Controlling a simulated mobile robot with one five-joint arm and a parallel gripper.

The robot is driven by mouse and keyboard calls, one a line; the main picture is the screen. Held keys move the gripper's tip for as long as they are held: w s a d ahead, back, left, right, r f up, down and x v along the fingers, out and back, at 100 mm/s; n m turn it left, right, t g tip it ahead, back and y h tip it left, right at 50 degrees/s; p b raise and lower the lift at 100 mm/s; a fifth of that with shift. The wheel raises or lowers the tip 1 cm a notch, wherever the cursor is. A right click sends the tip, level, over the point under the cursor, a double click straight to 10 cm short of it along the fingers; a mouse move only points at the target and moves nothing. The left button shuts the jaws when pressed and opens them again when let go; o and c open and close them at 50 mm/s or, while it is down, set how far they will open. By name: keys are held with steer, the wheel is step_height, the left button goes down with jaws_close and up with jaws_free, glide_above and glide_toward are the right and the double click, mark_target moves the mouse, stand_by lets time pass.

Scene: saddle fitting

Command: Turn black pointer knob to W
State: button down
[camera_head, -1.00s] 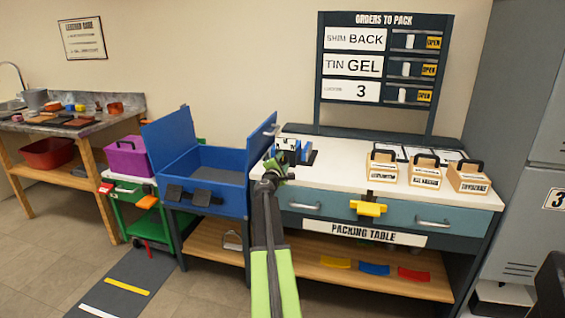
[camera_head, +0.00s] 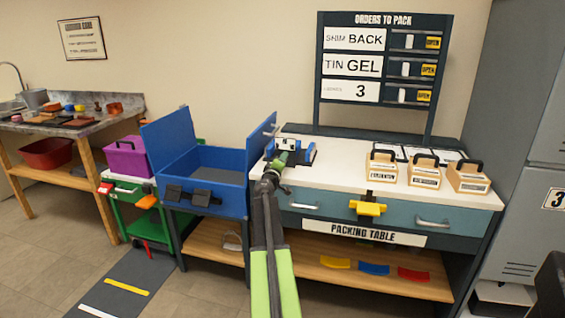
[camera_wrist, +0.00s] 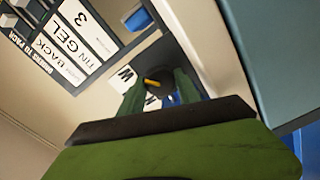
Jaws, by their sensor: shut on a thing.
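My gripper (camera_head: 279,160) is at the left back of the packing table, in front of a small blue and white fixture (camera_head: 306,152). In the wrist view its two green fingers (camera_wrist: 160,92) are shut on the black pointer knob (camera_wrist: 154,76), which has a yellow pointer mark. A white label with a W (camera_wrist: 124,78) sits beside the knob, to its left in that view. Another white label (camera_wrist: 152,103) shows partly between the fingers; its letter is mostly hidden. In the head view my gripper hides the knob.
An open blue box (camera_head: 205,180) with a raised lid stands just left of my arm. Several wooden boxes with black handles (camera_head: 425,172) stand on the right of the packing table (camera_head: 340,180). The orders board (camera_head: 384,70) rises behind it.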

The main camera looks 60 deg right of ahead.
steer(key=shift+a+m, duration=0.1)
steer(key=shift+m, duration=0.5)
steer(key=c, duration=0.8)
jaws_free()
steer(key=shift+c, duration=0.2)
steer(key=v, duration=1.7)
steer(key=shift+a, duration=0.15)
